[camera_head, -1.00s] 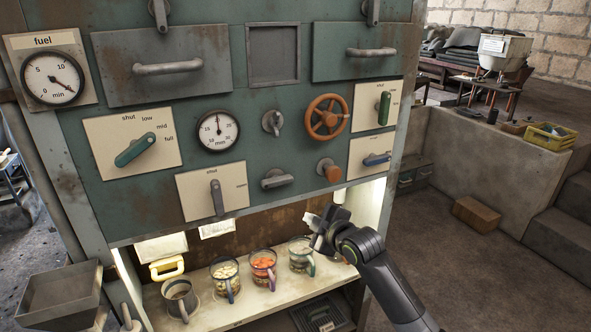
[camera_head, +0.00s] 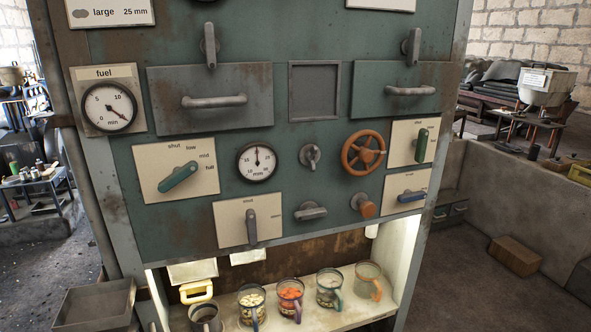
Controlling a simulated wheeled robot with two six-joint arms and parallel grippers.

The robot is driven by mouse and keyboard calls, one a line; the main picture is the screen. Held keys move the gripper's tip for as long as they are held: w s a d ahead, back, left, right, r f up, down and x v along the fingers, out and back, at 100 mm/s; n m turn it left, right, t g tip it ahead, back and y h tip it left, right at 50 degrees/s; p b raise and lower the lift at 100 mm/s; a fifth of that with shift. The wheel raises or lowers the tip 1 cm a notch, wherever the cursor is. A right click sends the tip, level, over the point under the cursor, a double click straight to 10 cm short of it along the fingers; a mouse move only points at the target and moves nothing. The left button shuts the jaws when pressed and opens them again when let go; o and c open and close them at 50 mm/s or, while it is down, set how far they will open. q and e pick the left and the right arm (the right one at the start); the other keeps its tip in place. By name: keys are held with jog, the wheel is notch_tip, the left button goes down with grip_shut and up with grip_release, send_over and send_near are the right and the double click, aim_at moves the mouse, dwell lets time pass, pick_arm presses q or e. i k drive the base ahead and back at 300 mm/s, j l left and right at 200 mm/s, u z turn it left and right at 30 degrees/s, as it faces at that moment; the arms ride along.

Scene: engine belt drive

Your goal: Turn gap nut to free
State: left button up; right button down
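No part in view is labelled as a gap nut, so I cannot tell which one it is. On the green panel, a small grey lever knob (camera_head: 310,156) sits between a round dial marked in mm (camera_head: 257,161) and an orange handwheel (camera_head: 363,152). Below them are a grey horizontal handle (camera_head: 311,212) and an orange knob (camera_head: 364,205). Two grey latch levers hang higher up, one at left (camera_head: 210,45) and one at right (camera_head: 412,46). Neither of my grippers is in view.
A green lever (camera_head: 180,177) points between shut and full. A grey lever (camera_head: 251,228), green lever (camera_head: 421,145) and blue lever (camera_head: 411,197) sit on pale plates. Several mugs, one orange-handled (camera_head: 368,281), stand on the lit shelf (camera_head: 345,315). A grey bin (camera_head: 95,303) is at lower left.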

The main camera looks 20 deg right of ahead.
aim_at(310, 156)
jog(key=l+u, duration=0.45)
jog(key=l, duration=0.25)
jog(key=k+l+u, duration=0.1)
jog(key=l+u, duration=0.35)
jog(key=l, duration=0.25)
